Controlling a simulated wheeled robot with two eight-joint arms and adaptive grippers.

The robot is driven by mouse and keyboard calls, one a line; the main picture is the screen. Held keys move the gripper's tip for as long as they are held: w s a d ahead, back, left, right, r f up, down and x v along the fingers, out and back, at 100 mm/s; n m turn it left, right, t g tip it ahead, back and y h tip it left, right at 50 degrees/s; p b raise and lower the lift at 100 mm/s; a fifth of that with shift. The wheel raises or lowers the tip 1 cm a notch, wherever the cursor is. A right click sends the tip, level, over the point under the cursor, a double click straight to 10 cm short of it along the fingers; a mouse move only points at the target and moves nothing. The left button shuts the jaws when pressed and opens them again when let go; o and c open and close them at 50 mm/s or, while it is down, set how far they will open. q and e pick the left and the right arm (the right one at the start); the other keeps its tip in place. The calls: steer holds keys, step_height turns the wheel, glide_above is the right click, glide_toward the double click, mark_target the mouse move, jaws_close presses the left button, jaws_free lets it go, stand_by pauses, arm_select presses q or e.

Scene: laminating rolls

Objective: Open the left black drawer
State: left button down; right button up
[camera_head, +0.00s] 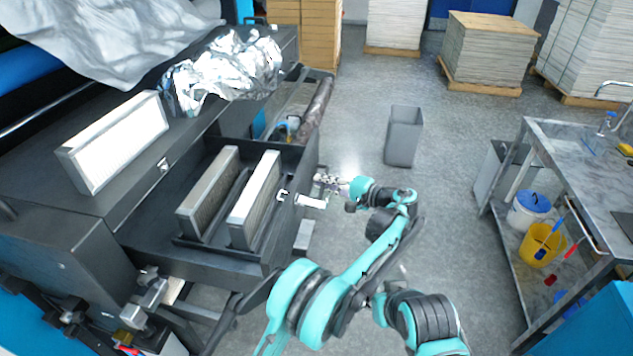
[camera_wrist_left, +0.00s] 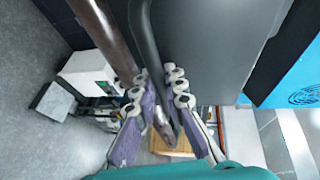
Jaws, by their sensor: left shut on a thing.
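The black drawer (camera_head: 205,262) stands pulled out from the dark machine in the head view. Two pale framed panels, one (camera_head: 208,193) and another (camera_head: 255,200), stand upright inside it. My left gripper (camera_head: 316,190) is at the drawer's outer front face. In the left wrist view, the gripper's purple-padded fingers (camera_wrist_left: 165,105) are shut on a dark curved handle (camera_wrist_left: 143,35) beside the large dark drawer front (camera_wrist_left: 210,45). The handle is hidden behind the gripper in the head view. My right gripper is not in view.
A white block (camera_head: 112,140) and crumpled foil (camera_head: 225,70) rest on the machine top. A grey bin (camera_head: 404,136) stands on the floor beyond my left arm. A metal workbench (camera_head: 575,150) is at the right. The floor between drawer and workbench is mostly clear.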

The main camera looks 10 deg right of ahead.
arm_select(q)
steer(key=shift+s+d+f, duration=0.1)
steer(key=shift+s+d, duration=0.1)
steer(key=shift+d, duration=0.25)
steer(key=c, duration=1.9)
jaws_free()
steer(key=shift+o, duration=0.2)
